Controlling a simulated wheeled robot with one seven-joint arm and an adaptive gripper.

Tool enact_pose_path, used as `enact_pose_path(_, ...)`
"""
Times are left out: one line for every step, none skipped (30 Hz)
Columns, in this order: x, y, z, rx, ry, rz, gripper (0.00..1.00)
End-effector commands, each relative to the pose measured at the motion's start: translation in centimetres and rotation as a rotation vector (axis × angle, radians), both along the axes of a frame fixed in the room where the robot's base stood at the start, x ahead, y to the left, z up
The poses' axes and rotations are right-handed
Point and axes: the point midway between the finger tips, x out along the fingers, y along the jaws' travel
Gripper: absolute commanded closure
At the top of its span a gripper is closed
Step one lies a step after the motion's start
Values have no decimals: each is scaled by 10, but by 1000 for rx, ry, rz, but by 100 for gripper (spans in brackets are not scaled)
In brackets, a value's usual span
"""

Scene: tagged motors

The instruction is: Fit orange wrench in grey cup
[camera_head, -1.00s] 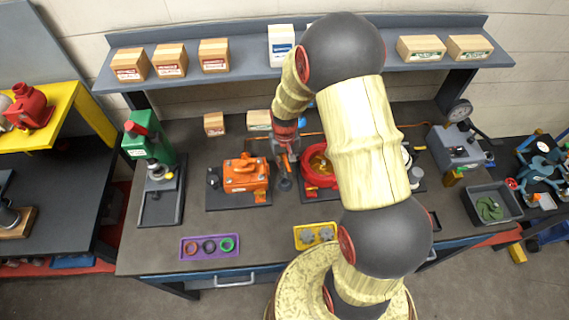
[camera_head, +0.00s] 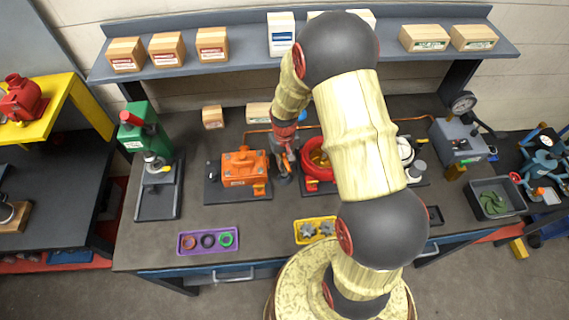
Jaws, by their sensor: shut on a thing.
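My gripper (camera_head: 284,163) points down over the bench, in the gap between the orange motor (camera_head: 240,166) and the red ring-shaped housing (camera_head: 318,168). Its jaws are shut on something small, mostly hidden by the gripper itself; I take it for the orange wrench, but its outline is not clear. A dark grey round shape (camera_head: 284,180) lies just below the fingertips and may be the grey cup. I cannot tell whether the held thing touches it or is inside it.
A thin orange pipe (camera_head: 410,120) runs along the bench's back. A purple tray (camera_head: 208,252) and a yellow tray (camera_head: 297,238) lie at the front. A green press (camera_head: 140,140) stands left, a grey bin (camera_head: 478,206) right. The shelf (camera_head: 240,68) overhangs the back.

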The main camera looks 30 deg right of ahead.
Motion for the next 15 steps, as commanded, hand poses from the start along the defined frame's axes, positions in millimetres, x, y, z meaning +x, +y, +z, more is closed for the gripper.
enact_pose_path(0, 0, 0, 0, 0, 0, 100)
enact_pose_path(0, 0, 0, 0, 0, 0, 100)
enact_pose_path(0, 0, -1, 0, 0, 0, 100)
enact_pose_path(0, 0, -1, 0, 0, 0, 100)
enact_pose_path(0, 0, -2, 0, 0, 0, 100)
enact_pose_path(0, 0, -3, 0, 0, 0, 100)
enact_pose_path(0, 0, -4, 0, 0, 0, 100)
enact_pose_path(0, 0, -4, 0, 0, 0, 100)
enact_pose_path(0, 0, -5, 0, 0, 0, 100)
enact_pose_path(0, 0, -6, 0, 0, 0, 100)
enact_pose_path(0, 0, -7, 0, 0, 0, 100)
enact_pose_path(0, 0, -8, 0, 0, 0, 100)
enact_pose_path(0, 0, -8, 0, 0, 0, 100)
enact_pose_path(0, 0, -9, 0, 0, 0, 100)
enact_pose_path(0, 0, -10, 0, 0, 0, 100)
